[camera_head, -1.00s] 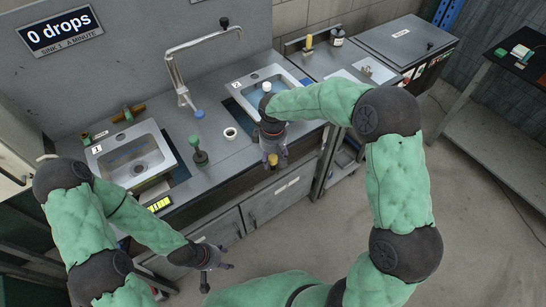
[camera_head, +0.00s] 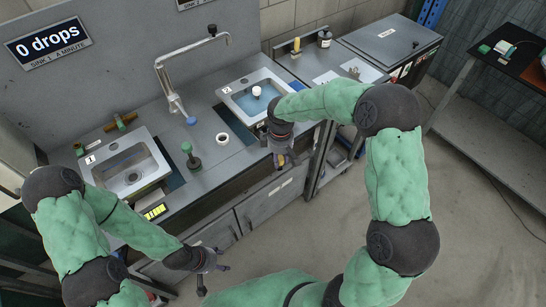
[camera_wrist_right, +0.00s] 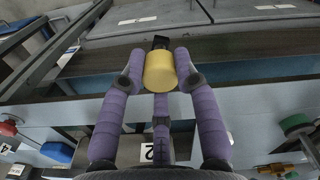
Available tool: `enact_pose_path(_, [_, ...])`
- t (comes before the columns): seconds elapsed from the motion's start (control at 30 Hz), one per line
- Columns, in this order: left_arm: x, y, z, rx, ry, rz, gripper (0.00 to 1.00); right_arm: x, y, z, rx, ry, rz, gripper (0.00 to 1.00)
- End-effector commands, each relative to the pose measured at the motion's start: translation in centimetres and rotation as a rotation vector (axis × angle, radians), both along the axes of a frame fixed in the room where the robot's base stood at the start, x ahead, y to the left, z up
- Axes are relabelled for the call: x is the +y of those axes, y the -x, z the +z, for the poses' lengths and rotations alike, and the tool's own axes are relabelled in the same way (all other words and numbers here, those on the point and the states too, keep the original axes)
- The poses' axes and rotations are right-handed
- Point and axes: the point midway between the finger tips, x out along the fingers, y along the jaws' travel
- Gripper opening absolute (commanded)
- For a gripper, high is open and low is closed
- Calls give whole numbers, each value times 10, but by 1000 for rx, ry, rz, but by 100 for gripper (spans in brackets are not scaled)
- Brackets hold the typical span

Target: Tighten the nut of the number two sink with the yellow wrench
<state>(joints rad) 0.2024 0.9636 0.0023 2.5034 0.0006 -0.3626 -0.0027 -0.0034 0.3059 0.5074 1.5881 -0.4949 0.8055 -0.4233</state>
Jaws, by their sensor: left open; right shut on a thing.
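Sink number two (camera_head: 241,110) is a steel basin with blue water and a white-topped object in it, at the counter's middle. My right gripper (camera_head: 281,158) is in front of this sink, at the counter's front edge. It is shut on the yellow wrench (camera_wrist_right: 160,72), of which a yellow cylinder shows between purple fingers, with a dark tip beyond it. The rest of the wrench is hidden. The nut cannot be made out. My left gripper (camera_head: 211,262) is open and empty, low in front of the cabinet doors.
Sink number one (camera_head: 106,157) is at left. A tall faucet (camera_head: 164,78), a green-topped plunger-like object (camera_head: 187,148) and a white ring (camera_head: 222,139) stand between the sinks. Cabinet doors (camera_head: 272,199) lie below the counter.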

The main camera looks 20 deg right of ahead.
Motion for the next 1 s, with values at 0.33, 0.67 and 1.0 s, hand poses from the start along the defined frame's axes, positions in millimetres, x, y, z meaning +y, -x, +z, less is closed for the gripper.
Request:
enact_pose_path(0.33, [0,0,-1,0,0,0,56,0,0,0,-1,1,1,56])
enact_pose_path(0.67, [0,0,-1,0,0,0,56,0,0,1,-1,1,0,56])
enact_pose_path(1.0, [0,0,-1,0,0,0,56,0,-1,46,-5,1,0,56])
